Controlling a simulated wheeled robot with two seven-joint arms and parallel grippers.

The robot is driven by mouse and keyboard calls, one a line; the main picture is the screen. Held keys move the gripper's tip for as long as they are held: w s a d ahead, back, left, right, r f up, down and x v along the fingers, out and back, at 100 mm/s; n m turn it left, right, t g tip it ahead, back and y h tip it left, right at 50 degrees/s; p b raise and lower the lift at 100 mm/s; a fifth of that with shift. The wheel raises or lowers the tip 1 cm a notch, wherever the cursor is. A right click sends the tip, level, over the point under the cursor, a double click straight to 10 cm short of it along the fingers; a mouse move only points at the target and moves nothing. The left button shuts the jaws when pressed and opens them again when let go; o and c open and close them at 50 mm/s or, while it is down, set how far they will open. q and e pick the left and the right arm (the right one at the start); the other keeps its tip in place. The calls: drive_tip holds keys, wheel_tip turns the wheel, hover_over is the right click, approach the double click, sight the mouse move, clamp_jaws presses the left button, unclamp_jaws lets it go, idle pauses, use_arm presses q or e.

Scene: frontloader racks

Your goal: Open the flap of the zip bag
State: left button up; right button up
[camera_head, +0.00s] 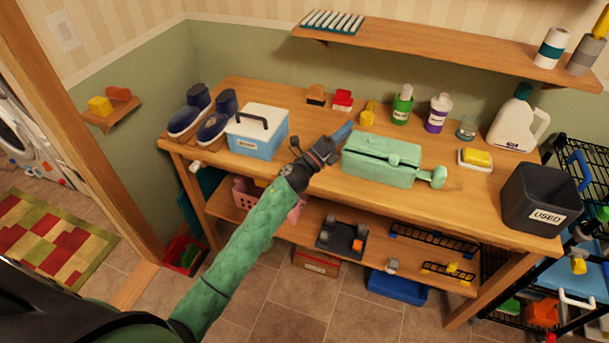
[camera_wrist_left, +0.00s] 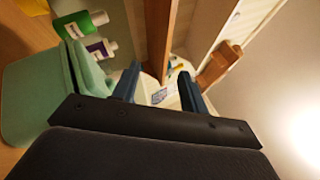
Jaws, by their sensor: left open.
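The zip bag (camera_head: 378,172) is a green, box-shaped bag lying on the wooden workbench, with a dark slit along its top. A round green tab (camera_head: 438,177) sticks out at its right end. My left gripper (camera_head: 343,131) is just beyond the bag's left end, with its blue fingers pointing up and right. In the left wrist view, the fingers (camera_wrist_left: 158,84) are apart with nothing between them, and the bag (camera_wrist_left: 32,100) is at the left, outside the fingers. I cannot tell whether they touch. My right gripper is not in view.
A blue-and-white box (camera_head: 258,143) and dark shoes (camera_head: 213,122) stand left on the workbench (camera_head: 285,172). Bottles, including a green one (camera_head: 402,107), stand behind the bag. A black bin (camera_head: 538,190) and yellow sponge (camera_head: 477,157) are right. Bare wood lies in front of the bag.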

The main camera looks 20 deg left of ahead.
use_arm(q)
drive_tip(key=s+a+f+n+g+y, duration=0.2)
drive_tip(key=s+a+f+n+y, duration=0.6)
drive_tip(key=n, duration=0.9)
drive_tip(key=shift+s+f+n+y, duration=0.3)
drive_tip(key=shift+s+f+y, duration=0.85)
drive_tip(key=shift+y, duration=1.15)
drive_tip(key=shift+f, duration=0.1)
